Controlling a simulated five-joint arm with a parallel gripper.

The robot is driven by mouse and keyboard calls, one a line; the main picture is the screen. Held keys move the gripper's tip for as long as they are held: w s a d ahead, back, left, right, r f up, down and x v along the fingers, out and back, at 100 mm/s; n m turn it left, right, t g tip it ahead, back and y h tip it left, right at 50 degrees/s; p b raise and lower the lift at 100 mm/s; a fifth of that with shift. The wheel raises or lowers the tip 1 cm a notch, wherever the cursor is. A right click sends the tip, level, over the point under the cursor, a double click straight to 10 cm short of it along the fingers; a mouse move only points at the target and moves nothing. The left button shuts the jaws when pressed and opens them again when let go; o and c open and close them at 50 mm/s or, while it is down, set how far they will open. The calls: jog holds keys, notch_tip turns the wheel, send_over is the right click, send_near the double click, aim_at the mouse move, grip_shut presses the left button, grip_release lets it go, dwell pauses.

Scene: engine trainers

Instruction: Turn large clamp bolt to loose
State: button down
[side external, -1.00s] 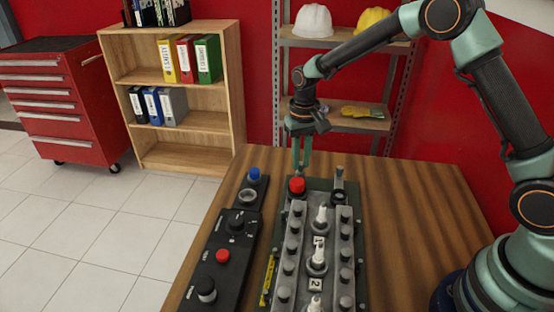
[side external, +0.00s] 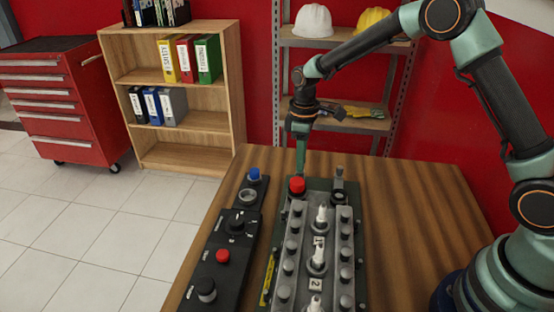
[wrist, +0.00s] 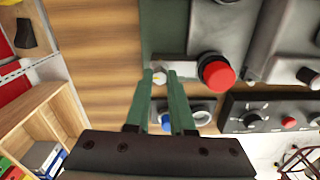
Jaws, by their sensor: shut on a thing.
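The large clamp bolt (wrist: 159,78) shows in the wrist view as a small light-metal head with a yellowish mark, at the edge of the green engine trainer plate (wrist: 165,30). My gripper (wrist: 160,74) is shut on it, with one green finger on each side of the head. In the side external view my gripper (side external: 300,173) points straight down at the plate's far end, just behind a red cap (side external: 297,185). The bolt itself cannot be made out there, and the fingers look edge-on.
The red cap (wrist: 217,72) stands close to the right of the fingers in the wrist view. A black control panel (side external: 222,262) with knobs and a blue button (side external: 254,174) lies left of the trainer. The wooden table (side external: 405,225) is bare to the right.

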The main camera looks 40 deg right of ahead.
jog(key=n, duration=1.2)
jog(key=shift+r+n, duration=0.1)
jog(key=shift+n, duration=0.3)
dwell(0.3)
jog(key=c, duration=0.8)
grip_release()
notch_tip(320, 180, up, 12)
